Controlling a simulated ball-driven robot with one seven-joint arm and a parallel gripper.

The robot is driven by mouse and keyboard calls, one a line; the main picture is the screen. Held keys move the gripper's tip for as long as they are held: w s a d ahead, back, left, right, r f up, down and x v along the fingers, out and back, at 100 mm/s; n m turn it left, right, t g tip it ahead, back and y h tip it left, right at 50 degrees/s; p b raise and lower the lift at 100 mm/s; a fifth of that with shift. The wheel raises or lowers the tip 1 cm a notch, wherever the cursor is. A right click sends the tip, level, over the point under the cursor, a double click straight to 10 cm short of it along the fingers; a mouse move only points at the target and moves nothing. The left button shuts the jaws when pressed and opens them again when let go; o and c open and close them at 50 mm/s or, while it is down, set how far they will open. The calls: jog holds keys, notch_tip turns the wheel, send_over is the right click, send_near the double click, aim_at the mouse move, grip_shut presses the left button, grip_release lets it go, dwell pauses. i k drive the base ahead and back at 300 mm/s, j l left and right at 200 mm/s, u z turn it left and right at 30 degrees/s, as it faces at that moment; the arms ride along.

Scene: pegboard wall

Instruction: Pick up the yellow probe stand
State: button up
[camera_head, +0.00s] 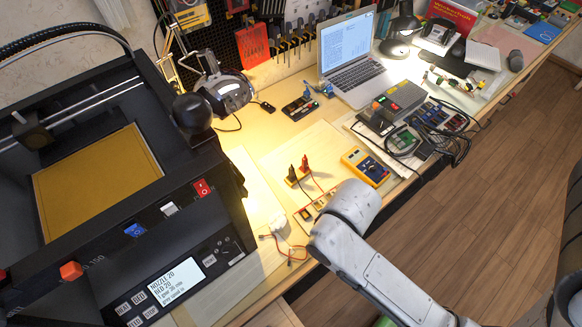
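The yellow probe stand (292,183) is a small yellow block on the wooden workbench, left of the yellow multimeter. A black probe (292,172) and a red probe (305,163) stand upright at it, with thin leads running toward the multimeter side. My white arm reaches in from the bottom right, and its bent end part is in front and to the right of the stand.
The yellow multimeter (366,167) lies just right of the stand. A large black 3D printer (200,245) fills the left. A laptop (352,72) and a grey box (400,98) with cables stand behind. Bare bench lies behind the stand.

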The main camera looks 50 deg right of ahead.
aim_at(300, 173)
jog(key=l+u, duration=0.75)
jog(key=k+l+u, duration=0.2)
jog(key=l+u, duration=0.15)
jog(key=l, duration=0.15)
